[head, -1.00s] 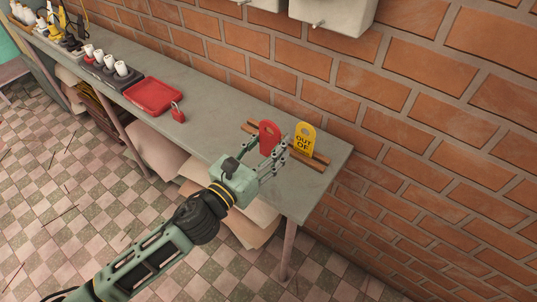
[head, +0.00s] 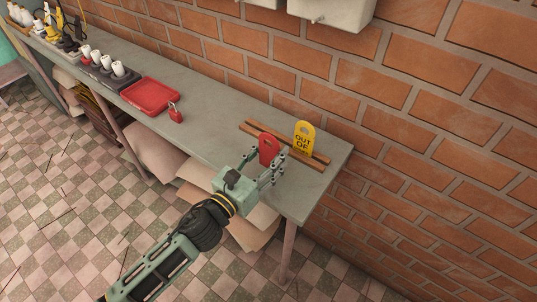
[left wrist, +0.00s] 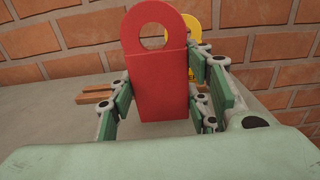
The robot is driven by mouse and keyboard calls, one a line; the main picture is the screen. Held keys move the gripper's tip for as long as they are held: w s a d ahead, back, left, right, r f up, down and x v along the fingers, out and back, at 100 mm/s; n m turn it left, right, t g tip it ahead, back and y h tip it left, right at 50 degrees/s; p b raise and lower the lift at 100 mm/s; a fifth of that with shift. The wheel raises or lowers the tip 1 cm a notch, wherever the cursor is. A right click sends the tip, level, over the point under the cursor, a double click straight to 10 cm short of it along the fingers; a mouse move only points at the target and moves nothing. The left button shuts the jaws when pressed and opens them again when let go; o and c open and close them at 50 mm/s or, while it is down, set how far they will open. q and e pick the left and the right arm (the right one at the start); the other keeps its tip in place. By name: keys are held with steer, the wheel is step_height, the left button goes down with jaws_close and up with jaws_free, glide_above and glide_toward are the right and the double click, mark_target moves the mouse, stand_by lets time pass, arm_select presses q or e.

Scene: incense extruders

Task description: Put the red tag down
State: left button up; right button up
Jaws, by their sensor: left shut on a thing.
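The red tag (head: 266,149) is a flat upright plate with a rounded top and a round hole. It also shows large in the left wrist view (left wrist: 158,88), standing between the green finger pads. My left gripper (head: 268,170) is shut on the red tag, near the front edge of the grey bench (head: 215,122). The tag is in front of a wooden rack (head: 249,130) of two strips, apart from it in the wrist view. My right gripper is out of view.
A yellow "OUT OF" tag (head: 304,136) stands upright in the rack, behind the red one. A red tray (head: 150,108) and a red padlock (head: 175,113) lie further left. A brick wall (head: 400,130) closes off the back. Bare bench lies between padlock and rack.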

arm_select(q)
steer(key=shift+f, duration=0.2)
steer(key=o, duration=1.1)
steer(key=shift+r, duration=0.1)
